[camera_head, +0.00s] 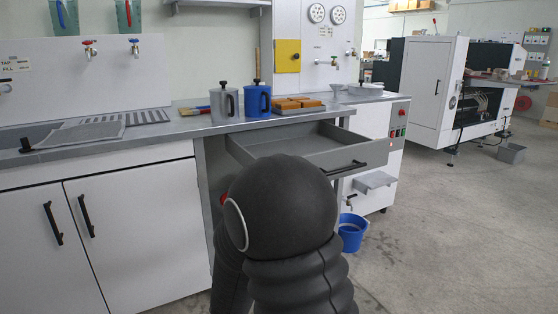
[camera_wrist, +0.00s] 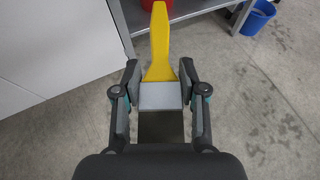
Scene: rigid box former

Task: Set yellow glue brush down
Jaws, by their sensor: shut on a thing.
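The yellow glue brush (camera_wrist: 160,50) is in my gripper (camera_wrist: 160,92) in the wrist view. Its yellow handle points away from my wrist, and its grey ferrule and dark bristles lie between and behind the fingers. My gripper is shut on it, and the brush is held in the air over the concrete floor. In the head view my dark arm (camera_head: 283,215) fills the lower middle, and the gripper and held brush are hidden there.
An empty grey drawer (camera_head: 330,152) stands open. A blue bucket (camera_head: 352,232) is on the floor. Open floor lies right.

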